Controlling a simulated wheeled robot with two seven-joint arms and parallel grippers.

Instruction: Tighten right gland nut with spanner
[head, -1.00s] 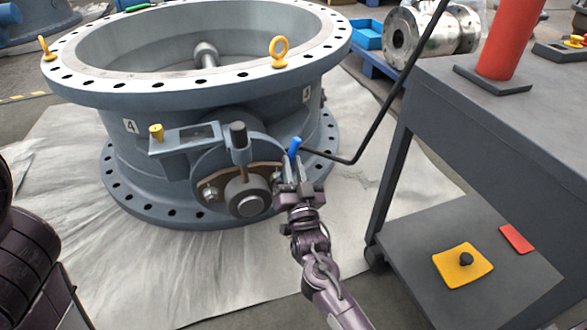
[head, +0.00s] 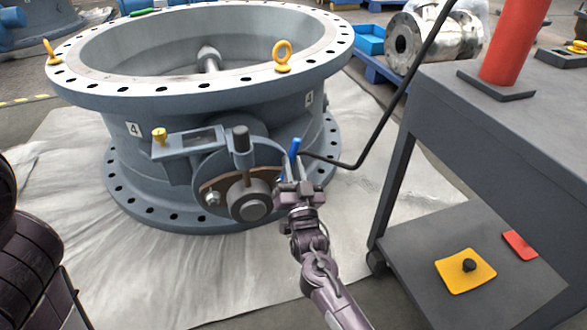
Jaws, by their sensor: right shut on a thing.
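The large grey butterfly valve (head: 100,92) lies flat on a pale sheet. Its gland (head: 250,200) faces me: a round hub on a brownish plate. The left gland nut (head: 212,198) shows on the plate. The right gland nut is hidden behind my right gripper. My right gripper (head: 299,180) is at the right side of the gland, shut on a slim tool, seemingly the spanner, whose blue end (head: 295,147) sticks up above the fingers. I cannot tell whether the spanner sits on the nut. My left arm shows at the left edge; its gripper is out of view.
A black bent rod (head: 385,105) runs down close to the blue end. A grey cart (head: 500,105) stands at right, with a red post (head: 514,45) on top and a yellow plate (head: 466,271) on its lower shelf. The sheet (head: 130,270) before the valve is clear.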

